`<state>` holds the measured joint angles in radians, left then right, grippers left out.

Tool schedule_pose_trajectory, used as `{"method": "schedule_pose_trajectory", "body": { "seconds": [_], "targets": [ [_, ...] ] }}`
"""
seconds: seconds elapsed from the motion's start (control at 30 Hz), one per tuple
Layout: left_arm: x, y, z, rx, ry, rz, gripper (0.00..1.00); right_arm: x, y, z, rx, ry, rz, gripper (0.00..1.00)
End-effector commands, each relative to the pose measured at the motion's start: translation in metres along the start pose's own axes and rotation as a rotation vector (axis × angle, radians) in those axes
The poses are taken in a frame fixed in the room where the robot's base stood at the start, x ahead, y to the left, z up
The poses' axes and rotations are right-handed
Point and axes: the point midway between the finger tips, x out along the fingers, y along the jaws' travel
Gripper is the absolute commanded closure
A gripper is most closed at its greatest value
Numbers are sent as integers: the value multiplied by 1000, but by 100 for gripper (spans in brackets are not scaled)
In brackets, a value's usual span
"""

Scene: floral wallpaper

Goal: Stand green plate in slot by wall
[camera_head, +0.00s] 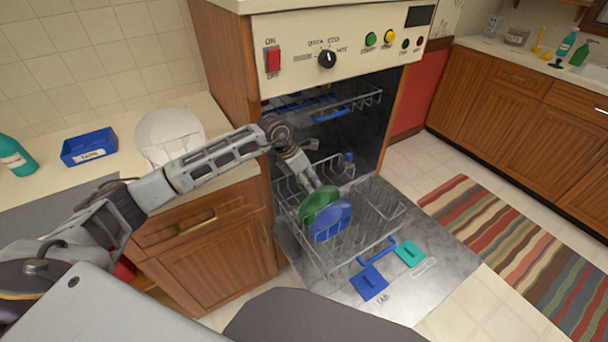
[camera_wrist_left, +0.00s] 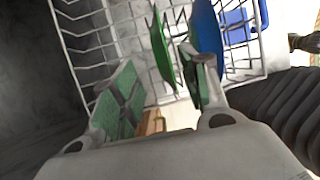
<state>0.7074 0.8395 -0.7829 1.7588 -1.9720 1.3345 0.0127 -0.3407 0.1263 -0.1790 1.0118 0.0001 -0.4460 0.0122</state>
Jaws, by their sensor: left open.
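The green plate (camera_head: 317,207) stands on edge, a little tilted, in the lower dishwasher rack (camera_head: 386,225). The blue plate (camera_head: 332,222) stands close beside it, to its right and nearer the camera. My left gripper (camera_head: 317,184) is over the rack at the green plate's upper edge. In the left wrist view its fingers are apart, and the green plate (camera_wrist_left: 161,48) shows edge-on between them, toward the right finger. The blue plate (camera_wrist_left: 207,32) is beyond that finger. Contact with the green plate cannot be told. The plates' lower edges and the slots are partly hidden. My right gripper is out of view.
The open dishwasher door (camera_head: 440,240) lies under the rack, with a blue lid (camera_head: 369,283) and a teal piece (camera_head: 410,254) on it. The upper rack (camera_head: 345,97) hangs above. A blue box (camera_head: 89,148) and white dishes (camera_head: 165,130) stand on the left counter.

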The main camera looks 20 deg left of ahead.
Motion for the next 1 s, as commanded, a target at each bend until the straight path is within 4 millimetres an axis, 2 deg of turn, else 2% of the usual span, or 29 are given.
{"method": "schedule_pose_trajectory", "body": {
  "seconds": [0.37,0.7,1.0],
  "targets": [
    [47,-2,0,1,0,-3,55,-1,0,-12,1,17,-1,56],
    [85,-1,0,1,0,-1,55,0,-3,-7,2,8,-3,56],
    [100,-1,0,1,-1,-1,55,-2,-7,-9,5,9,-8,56]
  ]
}}
